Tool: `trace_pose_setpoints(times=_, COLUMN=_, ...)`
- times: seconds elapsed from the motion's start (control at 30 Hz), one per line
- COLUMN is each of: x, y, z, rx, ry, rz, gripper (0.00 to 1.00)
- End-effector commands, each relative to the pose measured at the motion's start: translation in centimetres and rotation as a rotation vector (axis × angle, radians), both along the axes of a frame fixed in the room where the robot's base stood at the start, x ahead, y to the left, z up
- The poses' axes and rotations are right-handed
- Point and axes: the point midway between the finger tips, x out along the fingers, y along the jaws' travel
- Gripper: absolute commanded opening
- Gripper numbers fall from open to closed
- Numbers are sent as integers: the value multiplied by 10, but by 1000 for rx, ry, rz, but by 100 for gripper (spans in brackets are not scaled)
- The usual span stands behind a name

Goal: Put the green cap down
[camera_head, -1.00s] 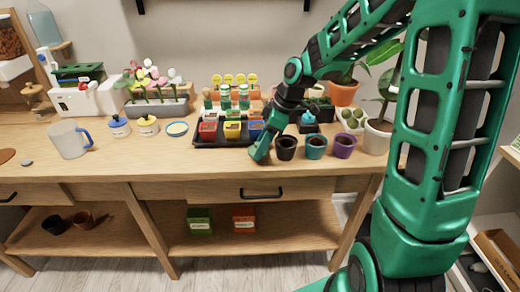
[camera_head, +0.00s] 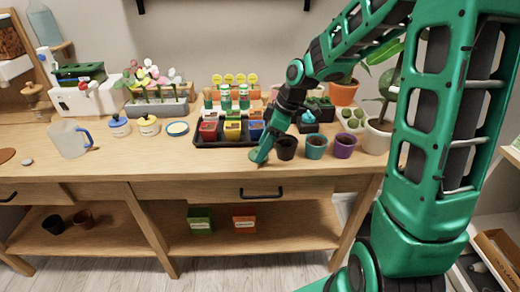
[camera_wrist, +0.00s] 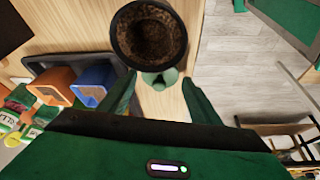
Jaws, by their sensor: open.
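My gripper (camera_head: 260,157) is low over the front of the wooden bench, left of the dark pot. In the wrist view my gripper (camera_wrist: 160,90) has its two green fingers spread apart. A small, rounded green cap (camera_wrist: 159,79) lies between the fingertips, just beside the dark pot, with a visible gap to each finger. It appears to rest on the bench top. In the head view I cannot clearly make out the cap at the fingertips.
The dark pot (camera_head: 286,148) stands close by my gripper, with a teal pot (camera_head: 316,147) and a purple pot (camera_head: 344,147) to its right. A black tray (camera_head: 203,145) with colored containers is behind on the left. The front left bench is mostly clear.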

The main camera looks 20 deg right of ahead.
Motion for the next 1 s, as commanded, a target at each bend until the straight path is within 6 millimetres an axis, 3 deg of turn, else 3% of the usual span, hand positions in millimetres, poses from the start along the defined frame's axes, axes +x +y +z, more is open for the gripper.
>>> trace_pose_setpoints(times=0.3, x=-10, y=-22, z=59, rx=-2, ry=-5, rz=-2, gripper=57)
trace_pose_setpoints(times=0.5, x=-16, y=-32, z=86, rx=-1, ry=-4, rz=-2, gripper=57)
trace_pose_setpoints(times=0.87, x=-21, y=-37, z=99, rx=-3, ry=3, rz=-8, gripper=57)
trace_pose_setpoints(times=1.0, x=-42, y=-52, z=97, rx=-32, ry=50, rz=-140, gripper=57)
